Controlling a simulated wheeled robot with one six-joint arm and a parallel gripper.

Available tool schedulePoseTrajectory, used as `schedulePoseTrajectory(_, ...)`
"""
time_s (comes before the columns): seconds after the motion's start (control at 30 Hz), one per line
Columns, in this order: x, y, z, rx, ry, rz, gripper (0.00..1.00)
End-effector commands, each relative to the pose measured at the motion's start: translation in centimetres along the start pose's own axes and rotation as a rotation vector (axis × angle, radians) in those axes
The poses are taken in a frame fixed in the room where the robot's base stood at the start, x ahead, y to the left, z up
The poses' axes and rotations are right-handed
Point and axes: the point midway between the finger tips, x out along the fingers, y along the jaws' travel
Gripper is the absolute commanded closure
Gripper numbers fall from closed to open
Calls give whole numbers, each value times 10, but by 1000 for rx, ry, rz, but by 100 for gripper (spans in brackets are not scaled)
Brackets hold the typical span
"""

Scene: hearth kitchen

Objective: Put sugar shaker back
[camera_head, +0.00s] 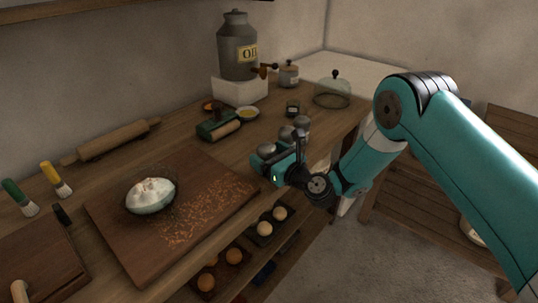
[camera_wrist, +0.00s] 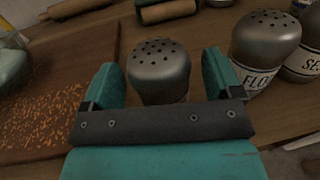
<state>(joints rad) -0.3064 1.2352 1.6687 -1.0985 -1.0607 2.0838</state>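A grey metal shaker with a domed, perforated lid (camera_wrist: 158,65) stands upright between the fingers of my gripper (camera_wrist: 165,85) in the wrist view. Its label is hidden, so I cannot read whether it is sugar. The fingers are apart, with a gap visible on the right side of the shaker. In the head view this shaker's lid (camera_head: 266,149) shows just beyond my gripper (camera_head: 280,168), near the counter's front edge. Two similar shakers stand to the right in the wrist view: one labelled as flour (camera_wrist: 264,45), the other with a label starting "SES" (camera_wrist: 304,52).
A rolling pin (camera_head: 110,141), an oil can (camera_head: 237,48) and a glass dome (camera_head: 332,92) stand farther back. Shelves with round items are below the counter.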

Motion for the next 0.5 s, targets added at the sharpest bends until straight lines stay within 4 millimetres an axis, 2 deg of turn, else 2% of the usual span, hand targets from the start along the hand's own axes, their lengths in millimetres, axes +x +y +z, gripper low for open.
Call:
schedulePoseTrajectory(0.17, 0, 0, 5, 0, 0, 0, 15)
schedulePoseTrajectory(0.23, -5, 0, 0, 0, 4, 0, 15)
schedulePoseTrajectory(0.5, -44, -1, -7, 2, 2, -2, 15)
